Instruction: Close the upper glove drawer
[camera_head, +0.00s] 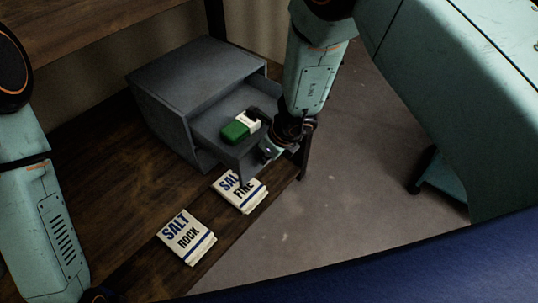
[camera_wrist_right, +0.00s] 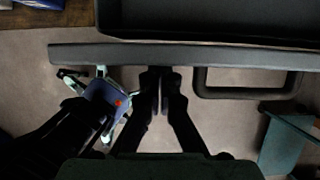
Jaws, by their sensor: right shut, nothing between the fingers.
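A grey cabinet (camera_head: 160,105) stands on the wooden table in the head view. Its upper drawer (camera_head: 212,112) is pulled out, with a green and white box (camera_head: 240,126) and a dark item inside. My right gripper (camera_head: 268,151) is at the drawer's outer front, fingers shut and empty. In the right wrist view the shut fingertips (camera_wrist_right: 161,72) meet or nearly meet the drawer's front panel (camera_wrist_right: 110,54); I cannot tell if they touch. The drawer handle (camera_wrist_right: 246,93) is to their right. My left arm shows at the left of the head view, but its gripper is out of view.
Two salt packets, rock (camera_head: 186,237) and fine (camera_head: 240,191), lie on the table (camera_head: 120,220) in front of the cabinet. The table's edge runs close beside the open drawer. Bare floor (camera_head: 360,150) lies to the right. A shelf (camera_head: 90,25) is above left.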

